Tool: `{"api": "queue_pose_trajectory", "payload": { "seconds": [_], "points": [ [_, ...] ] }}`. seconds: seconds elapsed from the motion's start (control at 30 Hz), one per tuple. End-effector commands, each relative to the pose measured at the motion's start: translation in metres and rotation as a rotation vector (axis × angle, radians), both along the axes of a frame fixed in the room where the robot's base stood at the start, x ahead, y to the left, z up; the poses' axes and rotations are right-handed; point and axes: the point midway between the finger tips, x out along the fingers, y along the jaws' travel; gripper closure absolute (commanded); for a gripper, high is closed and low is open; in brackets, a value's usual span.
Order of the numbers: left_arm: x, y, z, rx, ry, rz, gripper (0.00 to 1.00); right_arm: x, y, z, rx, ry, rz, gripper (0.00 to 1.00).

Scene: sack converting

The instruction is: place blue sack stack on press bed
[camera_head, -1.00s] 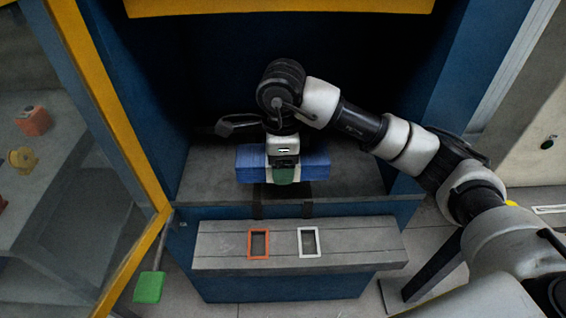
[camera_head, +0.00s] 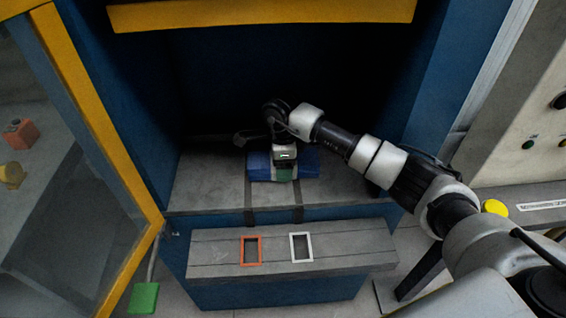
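The blue sack stack (camera_head: 308,162) is a flat blue block inside the dark press opening. It is low over or resting on the grey press bed (camera_head: 205,188); I cannot tell if it touches. The gripper seems shut on the stack; the fingertips are partly hidden. My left gripper is not in view.
A grey ledge in front of the bed (camera_head: 345,250) carries an orange frame (camera_head: 251,251) and a white frame (camera_head: 301,247). A yellow-edged clear door (camera_head: 95,150) stands at the left. A yellow button (camera_head: 495,207) is at the right. A yellow beam (camera_head: 260,14) crosses above the opening.

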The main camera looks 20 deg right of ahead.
Motion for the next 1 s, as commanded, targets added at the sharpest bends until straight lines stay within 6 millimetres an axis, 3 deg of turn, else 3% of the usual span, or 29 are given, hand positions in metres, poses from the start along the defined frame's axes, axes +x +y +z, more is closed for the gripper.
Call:
{"api": "queue_pose_trajectory", "payload": {
  "seconds": [0.37,0.4,0.57,0.87,1.0],
  "points": [
    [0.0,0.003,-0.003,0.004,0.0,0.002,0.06,0.001,0.0,-0.008,0.001,-0.003,0.0,0.62],
    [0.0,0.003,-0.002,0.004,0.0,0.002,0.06,0.0,0.0,-0.007,0.0,-0.002,0.0,0.28],
    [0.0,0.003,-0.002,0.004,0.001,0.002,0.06,0.0,0.0,-0.007,0.0,-0.002,0.0,0.06],
    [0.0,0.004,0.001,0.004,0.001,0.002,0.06,0.0,0.0,-0.004,0.001,-0.001,0.0,0.06],
    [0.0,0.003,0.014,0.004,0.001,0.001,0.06,0.001,-0.003,0.016,-0.001,-0.004,-0.003,0.06]
  ]
}}
